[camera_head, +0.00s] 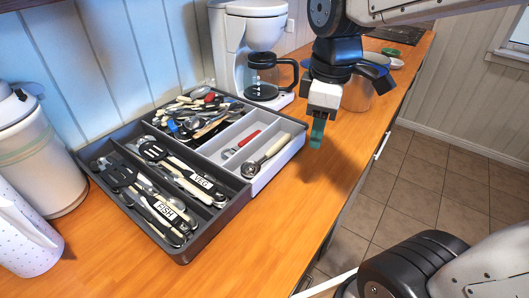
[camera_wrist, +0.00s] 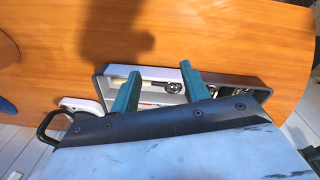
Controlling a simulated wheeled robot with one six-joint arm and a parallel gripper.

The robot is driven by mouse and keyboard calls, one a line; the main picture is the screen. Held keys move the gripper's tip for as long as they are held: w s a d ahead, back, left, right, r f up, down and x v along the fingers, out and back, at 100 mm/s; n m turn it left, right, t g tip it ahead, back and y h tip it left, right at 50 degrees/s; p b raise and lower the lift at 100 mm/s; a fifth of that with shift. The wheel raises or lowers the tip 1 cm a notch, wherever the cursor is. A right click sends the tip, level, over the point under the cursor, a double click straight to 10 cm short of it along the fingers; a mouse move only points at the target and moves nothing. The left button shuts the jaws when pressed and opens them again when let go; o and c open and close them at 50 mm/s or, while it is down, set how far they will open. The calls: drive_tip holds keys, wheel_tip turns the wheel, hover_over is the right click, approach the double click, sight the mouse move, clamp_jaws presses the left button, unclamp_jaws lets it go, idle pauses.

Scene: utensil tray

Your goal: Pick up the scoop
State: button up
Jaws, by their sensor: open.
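The scoop (camera_head: 252,168) has a round metal bowl and a pale handle. It lies in the light grey compartment of the utensil tray (camera_head: 184,255), bowl toward the front, handle slanting up to the right. In the wrist view, what looks like its round metal bowl (camera_wrist: 174,87) shows between my finger tips. My gripper (camera_head: 317,133) is open and empty, with teal fingers pointing down. In the head view it hangs to the right of the tray, near the counter's edge. In the wrist view my gripper (camera_wrist: 160,72) partly covers the tray (camera_wrist: 258,93).
A red-handled utensil (camera_head: 248,139) lies beside the scoop. Other compartments hold many utensils, with "VEG" and "FISH" labels. A coffee maker (camera_head: 232,45) stands behind the tray, a white canister (camera_head: 40,160) at left. The counter (camera_head: 255,235) in front is clear.

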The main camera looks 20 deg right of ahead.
drive_tip(key=w+f+n, duration=0.3)
drive_tip(key=w+n, duration=0.3)
drive_tip(key=w, duration=0.1)
drive_tip(key=n, duration=0.8)
hover_over(274, 146)
drive_tip(key=shift+g, duration=0.4)
drive_tip(key=f, duration=0.4)
drive_tip(key=shift+s+d, duration=0.1)
drive_tip(key=shift+s, duration=0.2)
drive_tip(key=shift+w+f, duration=0.2)
drive_tip(key=shift+f, duration=0.1)
wheel_tip(274, 146, down, 8)
drive_tip(key=shift+w+r, duration=0.15)
drive_tip(key=shift+r, duration=0.1)
clamp_jaws()
